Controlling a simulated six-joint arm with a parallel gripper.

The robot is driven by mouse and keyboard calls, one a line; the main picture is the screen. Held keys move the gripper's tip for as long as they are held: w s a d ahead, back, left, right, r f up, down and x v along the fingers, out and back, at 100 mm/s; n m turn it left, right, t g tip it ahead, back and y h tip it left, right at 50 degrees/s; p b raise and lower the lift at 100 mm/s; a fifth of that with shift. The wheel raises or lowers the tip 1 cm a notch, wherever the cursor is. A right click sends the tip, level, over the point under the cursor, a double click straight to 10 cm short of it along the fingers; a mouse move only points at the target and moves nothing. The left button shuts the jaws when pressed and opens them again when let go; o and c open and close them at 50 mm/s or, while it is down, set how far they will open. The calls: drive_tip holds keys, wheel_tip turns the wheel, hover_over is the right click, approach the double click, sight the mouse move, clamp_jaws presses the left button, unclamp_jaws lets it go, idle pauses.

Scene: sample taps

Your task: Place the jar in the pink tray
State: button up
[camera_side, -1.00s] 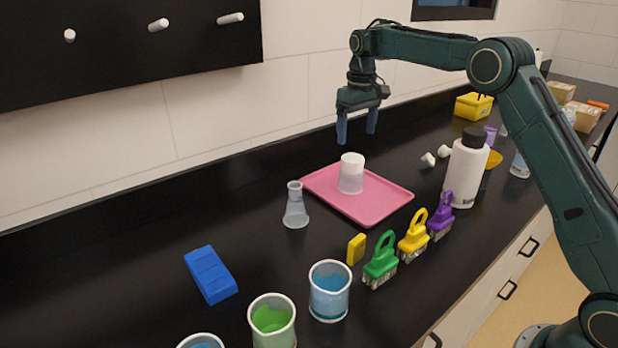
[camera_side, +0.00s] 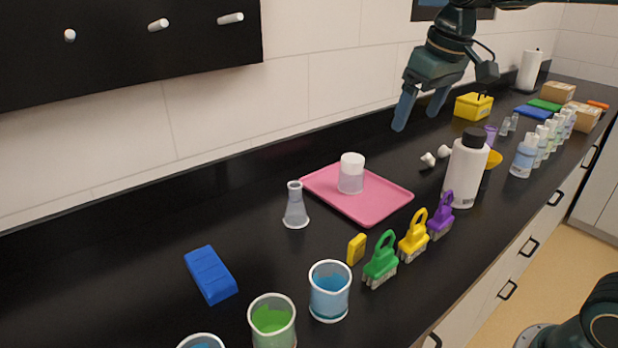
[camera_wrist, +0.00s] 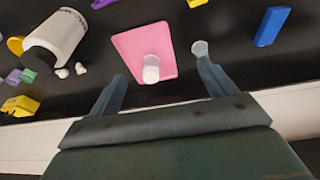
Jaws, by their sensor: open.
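The jar (camera_side: 351,174), clear with a white lid, stands upright on the pink tray (camera_side: 372,210) in the side view. In the wrist view the jar (camera_wrist: 151,72) is on the tray (camera_wrist: 128,42), near the tray edge closest to my gripper. My gripper (camera_side: 419,112) is open and empty, raised above the counter behind and to the right of the tray, apart from the jar. In the wrist view its two fingers (camera_wrist: 160,84) are spread wide.
A conical flask (camera_side: 295,207) stands left of the tray. A white bottle with a black cap (camera_side: 466,170) stands to its right. Green (camera_side: 381,260), yellow (camera_side: 413,236) and purple (camera_side: 441,216) brushes line the front. Beakers (camera_side: 329,291) stand nearer. The left counter is mostly clear.

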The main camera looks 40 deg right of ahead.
drive_tip(key=s+a+f+t, duration=0.1)
drive_tip(key=s+f, duration=0.2)
drive_tip(key=s, duration=0.7)
drive_tip(key=s+a+f+t, duration=0.1)
drive_tip(key=s+f, duration=0.3)
drive_tip(key=s, duration=0.6)
drive_tip(key=shift+a, duration=0.45)
